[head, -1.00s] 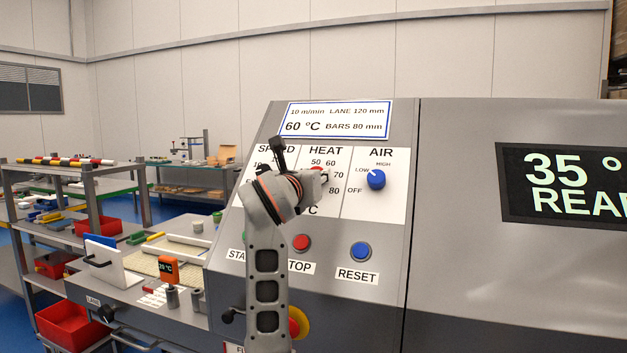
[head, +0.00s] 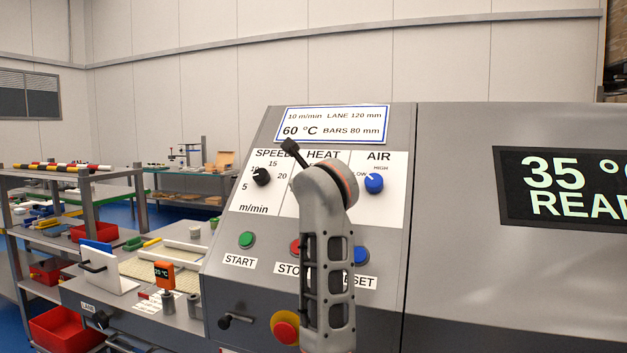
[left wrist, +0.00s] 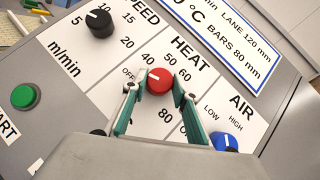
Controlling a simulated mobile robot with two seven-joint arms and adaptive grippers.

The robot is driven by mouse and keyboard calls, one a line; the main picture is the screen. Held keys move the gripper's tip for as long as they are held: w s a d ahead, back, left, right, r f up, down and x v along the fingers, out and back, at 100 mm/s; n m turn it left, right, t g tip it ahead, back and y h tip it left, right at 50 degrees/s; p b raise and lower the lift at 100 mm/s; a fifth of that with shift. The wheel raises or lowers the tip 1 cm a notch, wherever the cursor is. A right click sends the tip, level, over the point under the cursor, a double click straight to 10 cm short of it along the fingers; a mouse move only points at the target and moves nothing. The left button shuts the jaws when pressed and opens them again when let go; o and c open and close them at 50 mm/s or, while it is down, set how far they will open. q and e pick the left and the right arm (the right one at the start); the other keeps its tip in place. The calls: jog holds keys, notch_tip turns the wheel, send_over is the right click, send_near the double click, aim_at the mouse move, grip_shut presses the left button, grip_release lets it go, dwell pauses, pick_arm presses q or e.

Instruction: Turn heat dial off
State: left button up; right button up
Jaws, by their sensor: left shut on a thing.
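The red heat dial (left wrist: 159,81) sits on the white panel under the word HEAT in the left wrist view. Its white mark points up and left, towards the space between OFF and 40. My left gripper (left wrist: 155,91) has a green-padded finger on each side of the dial and is shut on it. In the head view my left wrist covers the dial and most of its scale, so the fingers are hidden there. My right gripper is in neither view.
The black speed dial (head: 261,177) is left of the heat dial and the blue air dial (head: 374,183) is right. Below are the green start button (head: 246,240), partly covered red and blue buttons, and a red emergency knob (head: 286,331). A display (head: 560,188) reads 35 °.

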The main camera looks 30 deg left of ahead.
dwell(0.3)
pick_arm(q)
jog(key=o, duration=1.1)
notch_tip(320, 180, up, 10)
